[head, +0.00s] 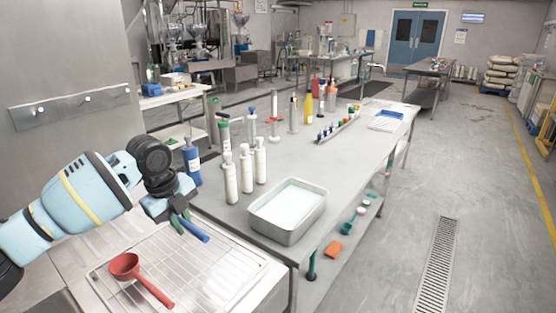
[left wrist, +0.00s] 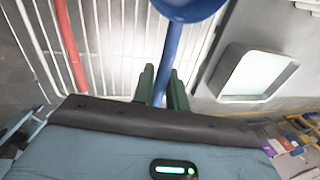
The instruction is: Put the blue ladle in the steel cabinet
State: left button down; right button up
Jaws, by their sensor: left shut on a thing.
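My left gripper (head: 181,220) hangs over the wire drying rack and is shut on the blue ladle (head: 195,231). In the head view only part of the blue ladle shows; the gripper hides the rest. In the left wrist view the green fingers (left wrist: 162,84) close around the ladle's straight blue handle (left wrist: 170,48), with its bowl (left wrist: 187,7) cut off at the top edge. A tall steel surface (head: 60,60) with a hook rail stands at the left; I cannot tell whether it is the steel cabinet. My right gripper is not in view.
A red ladle (head: 140,276) lies on the wire rack (head: 205,262). A steel tray (head: 288,229) sits on the table beside it, near white bottles (head: 245,168) and a blue bottle (head: 192,160). The floor (head: 385,235) right of the table is mostly clear.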

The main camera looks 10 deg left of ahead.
pick_arm(q)
jog(key=shift+d, duration=0.1)
